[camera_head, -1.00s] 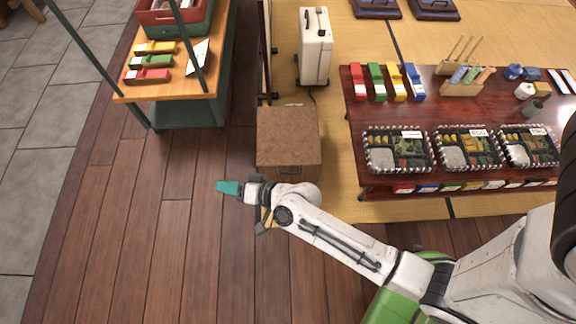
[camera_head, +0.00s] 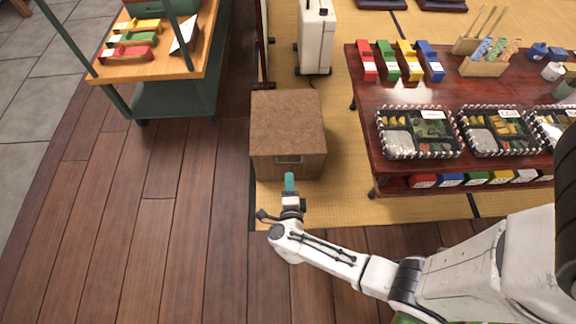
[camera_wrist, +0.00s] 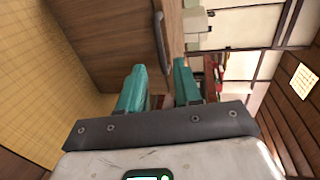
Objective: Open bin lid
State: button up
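The bin is a brown wooden box (camera_head: 286,122) with a flat lid, standing upright on the tatami edge in the head view. Its lid is down. A grey bar handle (camera_head: 289,160) is on the front face near the top; the handle also shows in the wrist view (camera_wrist: 161,42). My gripper (camera_head: 290,180) is just in front of the box, its teal fingers pointing at the handle. In the wrist view the two fingers (camera_wrist: 158,80) are apart with nothing between them, and the handle lies beyond their tips. I cannot tell the exact gap to the handle.
A low red-brown table (camera_head: 366,150) with bento trays (camera_head: 418,133) stands to the right of the box. Wooden floor (camera_head: 150,220) in front is clear.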

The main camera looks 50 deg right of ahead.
aim_at(288, 164)
jog(key=b+x, duration=0.3)
jog(key=x, duration=0.6)
jog(key=shift+b, duration=0.3)
grip_shut()
jog(key=shift+a+f, duration=0.1)
